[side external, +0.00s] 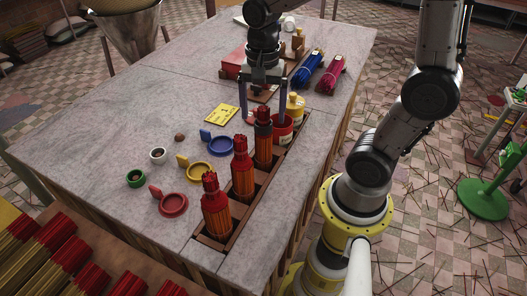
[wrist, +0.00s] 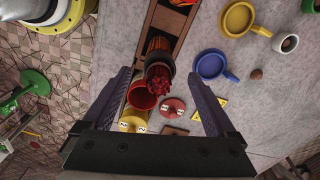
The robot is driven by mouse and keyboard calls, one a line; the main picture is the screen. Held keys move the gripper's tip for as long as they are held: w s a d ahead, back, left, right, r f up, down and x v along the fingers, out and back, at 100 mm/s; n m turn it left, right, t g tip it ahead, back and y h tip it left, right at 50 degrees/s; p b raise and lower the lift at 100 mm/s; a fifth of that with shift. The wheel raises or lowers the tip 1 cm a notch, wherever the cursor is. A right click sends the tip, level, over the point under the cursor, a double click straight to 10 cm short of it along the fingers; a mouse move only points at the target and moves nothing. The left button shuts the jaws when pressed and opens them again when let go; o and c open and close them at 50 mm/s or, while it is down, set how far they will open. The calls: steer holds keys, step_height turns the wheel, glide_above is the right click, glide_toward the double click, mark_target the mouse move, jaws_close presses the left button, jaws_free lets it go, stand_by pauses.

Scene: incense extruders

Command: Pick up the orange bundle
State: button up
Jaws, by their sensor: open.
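Several upright bundles of orange sticks with red tips stand in a long wooden rack. In the side view these are the near bundle (side external: 215,208), the middle one (side external: 242,170) and the far one (side external: 263,140), which has a dark band. My gripper (side external: 266,112) is open and points down by the far bundle. In the wrist view the red tips of an orange bundle (wrist: 159,80) show between the fingers of my open gripper (wrist: 160,82). The fingers do not appear to touch it. Which bundle the task names, I cannot tell.
A red cup (side external: 283,130) and a yellow container (side external: 296,105) stand close beyond the far bundle. Blue (side external: 308,70) and magenta (side external: 330,74) bundles lie at the back right. Coloured dishes, including a blue one (side external: 221,146), lie left of the rack.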

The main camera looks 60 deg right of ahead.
mark_target(263, 128)
steer(key=shift+s+f, duration=0.1)
steer(key=shift+f, duration=2.65)
jaws_close()
steer(key=shift+r, duration=0.1)
